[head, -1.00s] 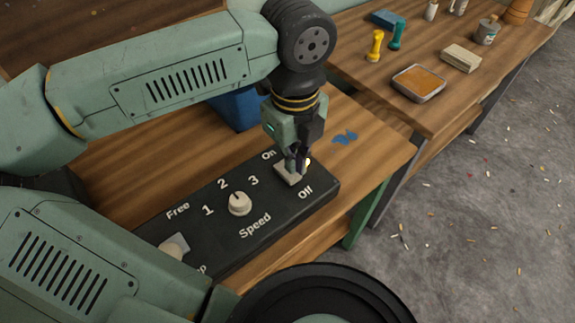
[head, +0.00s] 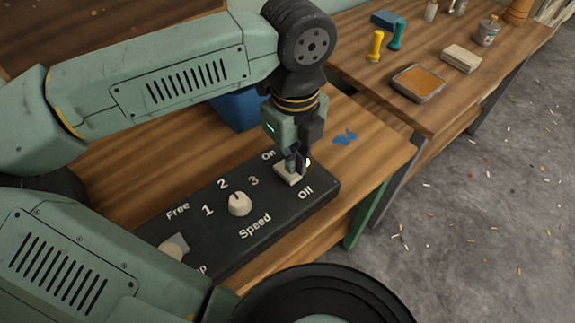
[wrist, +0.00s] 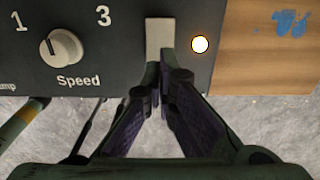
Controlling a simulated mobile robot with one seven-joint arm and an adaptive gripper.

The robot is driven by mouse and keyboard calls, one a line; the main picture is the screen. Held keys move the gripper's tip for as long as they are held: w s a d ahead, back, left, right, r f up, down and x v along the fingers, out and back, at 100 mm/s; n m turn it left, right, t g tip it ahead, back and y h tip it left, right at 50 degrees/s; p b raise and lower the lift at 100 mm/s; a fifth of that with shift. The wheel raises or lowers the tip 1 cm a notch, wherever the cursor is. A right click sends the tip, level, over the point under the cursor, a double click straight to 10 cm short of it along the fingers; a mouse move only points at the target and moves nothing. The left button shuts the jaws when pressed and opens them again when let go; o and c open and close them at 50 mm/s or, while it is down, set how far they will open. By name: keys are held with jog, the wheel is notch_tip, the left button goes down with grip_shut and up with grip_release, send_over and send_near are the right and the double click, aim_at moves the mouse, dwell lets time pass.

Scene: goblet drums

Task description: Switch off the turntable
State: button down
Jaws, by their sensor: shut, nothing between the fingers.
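The black control panel (head: 215,232) lies on the wooden bench. Its pale rocker switch (head: 288,178) sits between the labels On and Off at the right end. A lit round lamp shows beside the switch in the wrist view (wrist: 200,44). My gripper (head: 297,168) points down at the switch, its fingers shut and empty. In the wrist view the fingertips (wrist: 159,75) meet at the near end of the pale switch (wrist: 159,38). They look close to it or touching; I cannot tell which. The turntable platter itself is not clearly identifiable.
A round Speed knob (head: 240,204) and a second pale control (head: 174,246) sit left on the panel. A blue box (head: 237,108) stands behind my gripper. The right table holds a tray (head: 418,83), a pale block (head: 461,58) and stamps.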

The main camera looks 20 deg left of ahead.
aim_at(293, 176)
jog(key=shift+f+b, duration=1.15)
jog(key=shift+b, duration=0.1)
dwell(0.4)
jog(key=shift+r, duration=0.15)
jog(key=shift+r+p, duration=1.85)
jog(key=shift+r, duration=1.5)
jog(key=shift+s, duration=0.1)
